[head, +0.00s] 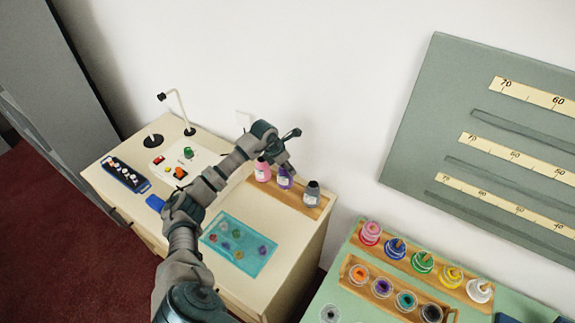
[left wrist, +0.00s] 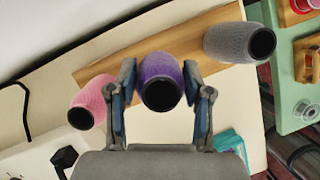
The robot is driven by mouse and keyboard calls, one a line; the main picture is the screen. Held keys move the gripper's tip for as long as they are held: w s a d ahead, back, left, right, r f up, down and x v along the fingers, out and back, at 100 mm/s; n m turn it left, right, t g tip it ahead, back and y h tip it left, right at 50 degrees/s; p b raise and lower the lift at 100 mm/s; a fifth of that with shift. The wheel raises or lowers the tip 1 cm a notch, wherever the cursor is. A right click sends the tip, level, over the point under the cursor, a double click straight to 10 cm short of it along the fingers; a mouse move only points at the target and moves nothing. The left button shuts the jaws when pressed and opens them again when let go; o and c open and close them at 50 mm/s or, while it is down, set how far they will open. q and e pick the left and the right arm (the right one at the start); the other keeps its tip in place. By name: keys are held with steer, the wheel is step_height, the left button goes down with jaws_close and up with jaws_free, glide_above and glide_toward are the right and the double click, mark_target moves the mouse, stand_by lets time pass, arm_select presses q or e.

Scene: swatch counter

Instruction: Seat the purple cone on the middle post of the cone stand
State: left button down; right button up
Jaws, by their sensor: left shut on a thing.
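The purple cone (head: 285,178) is upright between my left gripper's two fingers, in line between the other two cones on the wooden cone stand (head: 296,205). It also shows in the left wrist view (left wrist: 161,82), with a finger pressed on each side. My left gripper (head: 284,166) reaches down from above and is shut on it; it shows in the left wrist view too (left wrist: 160,72). The middle post is hidden, and I cannot tell whether the cone rests fully on the stand. A pink cone (head: 262,170) and a grey cone (head: 312,194) stand on either side. My right gripper is out of view.
The cream counter also holds a teal tray (head: 226,256) with small discs, a control panel (head: 180,172), a blue rack (head: 125,173) and a lamp stand (head: 178,108). A green table with wooden racks of coloured spools (head: 422,262) stands at the right. The wall is close behind the stand.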

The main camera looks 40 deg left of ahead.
arm_select(q)
steer(key=shift+d+f, duration=0.1)
steer(key=shift+f, duration=0.35)
steer(key=shift+d+f+b, duration=0.1)
steer(key=shift+d+b, duration=0.05)
steer(key=shift+b, duration=0.15)
steer(key=shift+a+f+b, duration=0.2)
steer(key=shift+f+b, duration=0.35)
steer(key=shift+f, duration=0.45)
steer(key=shift+d+r, duration=0.1)
steer(key=shift+d, duration=0.15)
steer(key=c, duration=0.9)
jaws_free()
steer(key=o, duration=0.5)
steer(key=shift+a, duration=0.1)
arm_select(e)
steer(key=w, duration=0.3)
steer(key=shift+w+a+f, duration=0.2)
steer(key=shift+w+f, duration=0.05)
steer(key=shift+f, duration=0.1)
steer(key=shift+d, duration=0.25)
arm_select(q)
steer(key=v, duration=1.1)
steer(key=shift+s+r, duration=0.2)
steer(key=shift+r, duration=0.1)
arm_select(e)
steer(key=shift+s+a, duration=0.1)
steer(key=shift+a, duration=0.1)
